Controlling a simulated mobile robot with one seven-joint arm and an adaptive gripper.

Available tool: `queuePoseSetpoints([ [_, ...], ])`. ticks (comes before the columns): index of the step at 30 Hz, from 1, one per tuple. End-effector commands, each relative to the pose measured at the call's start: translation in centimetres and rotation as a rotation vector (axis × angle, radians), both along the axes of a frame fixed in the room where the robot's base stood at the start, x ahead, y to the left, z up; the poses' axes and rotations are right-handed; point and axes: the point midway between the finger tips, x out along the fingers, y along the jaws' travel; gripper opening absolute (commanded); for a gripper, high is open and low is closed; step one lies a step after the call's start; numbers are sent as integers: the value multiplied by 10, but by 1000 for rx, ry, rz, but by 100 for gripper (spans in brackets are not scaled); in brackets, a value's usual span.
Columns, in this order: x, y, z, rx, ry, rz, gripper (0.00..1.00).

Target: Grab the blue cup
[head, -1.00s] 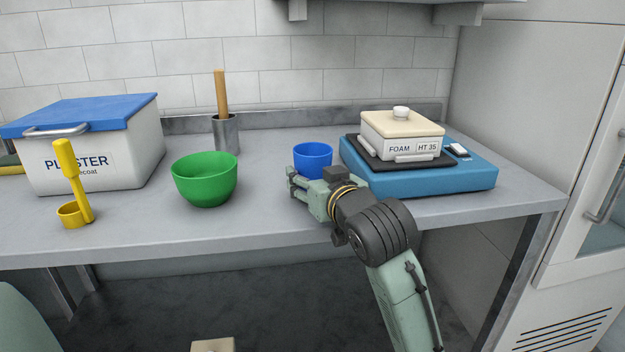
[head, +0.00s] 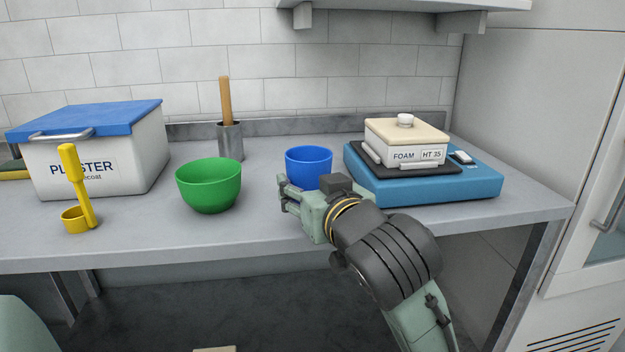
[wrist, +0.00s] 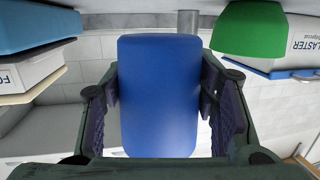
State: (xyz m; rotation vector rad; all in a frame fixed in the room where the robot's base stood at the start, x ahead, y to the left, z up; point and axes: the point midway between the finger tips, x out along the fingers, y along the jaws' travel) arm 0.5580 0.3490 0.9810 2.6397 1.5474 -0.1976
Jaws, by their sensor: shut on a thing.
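I cannot tell whether the cup's base touches the worktop.
The green bowl (head: 209,186) is left of the cup. The blue scale (head: 425,188) with the foam box (head: 405,145) is close on the right. A metal pot (head: 231,141) with a wooden handle stands behind. A yellow scoop (head: 77,215) and plaster box (head: 135,165) are farther left.

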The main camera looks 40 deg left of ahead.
Motion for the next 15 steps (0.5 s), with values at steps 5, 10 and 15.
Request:
queuePoseSetpoints([
  [5,-21,-12,3,1,-5,2,24],
  [10,-38,-22,1,1,-6,1,24],
  [15,-50,-29,3,0,-3,1,24],
])
